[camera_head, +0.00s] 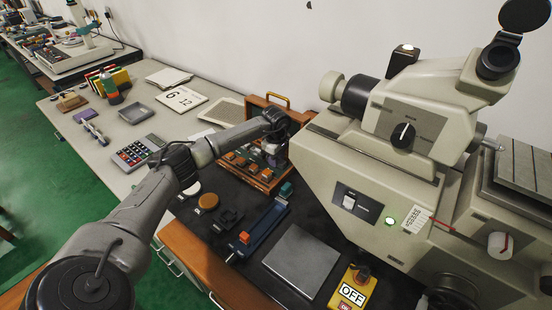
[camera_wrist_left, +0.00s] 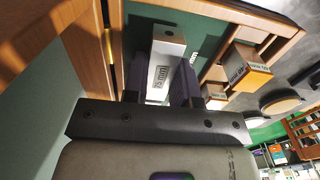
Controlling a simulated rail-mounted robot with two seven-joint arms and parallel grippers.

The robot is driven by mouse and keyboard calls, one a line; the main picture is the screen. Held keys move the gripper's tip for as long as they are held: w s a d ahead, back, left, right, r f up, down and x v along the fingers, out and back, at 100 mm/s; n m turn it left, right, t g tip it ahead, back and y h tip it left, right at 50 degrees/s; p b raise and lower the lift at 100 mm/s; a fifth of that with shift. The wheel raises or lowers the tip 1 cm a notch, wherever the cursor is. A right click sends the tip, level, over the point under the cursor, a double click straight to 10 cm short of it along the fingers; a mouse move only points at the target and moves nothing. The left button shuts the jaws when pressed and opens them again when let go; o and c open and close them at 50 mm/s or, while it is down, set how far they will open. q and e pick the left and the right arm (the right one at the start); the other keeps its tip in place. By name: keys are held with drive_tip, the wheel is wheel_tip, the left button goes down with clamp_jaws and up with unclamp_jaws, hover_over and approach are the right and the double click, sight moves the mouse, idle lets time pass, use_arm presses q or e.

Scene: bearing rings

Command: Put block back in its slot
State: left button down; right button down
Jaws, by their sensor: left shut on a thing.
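My left gripper (camera_head: 272,148) is over the open wooden case (camera_head: 258,184) in the head view. In the left wrist view the left gripper (camera_wrist_left: 163,85) is shut on a pale metal block (camera_wrist_left: 167,62) with a printed size label, held between its two dark fingers. Behind the block is the case's green lining (camera_wrist_left: 205,32), with a wooden wall to its left. Wooden dividers and other labelled blocks (camera_wrist_left: 245,72) are to the right of the held block. I cannot tell whether the block touches the case. My right gripper is not in view.
The large beige instrument (camera_head: 350,165) stands close to the right of the case. A blue fixture (camera_head: 262,228), a grey plate (camera_head: 302,262) and a yellow OFF switch box (camera_head: 352,290) are in front. A calculator (camera_head: 138,152) lies on the pale desk to the left.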

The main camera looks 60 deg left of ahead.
use_arm(q)
drive_tip(key=shift+f, duration=0.25)
idle(0.7)
drive_tip(key=c, duration=0.9)
unclamp_jaws()
drive_tip(key=shift+o, duration=0.3)
drive_tip(key=shift+f, duration=0.1)
wheel_tip(320, 180, up, 5)
drive_tip(key=p, duration=0.3)
drive_tip(key=shift+f, duration=0.15)
drive_tip(key=shift+r+p, duration=1.7)
drive_tip(key=shift+r, duration=0.3)
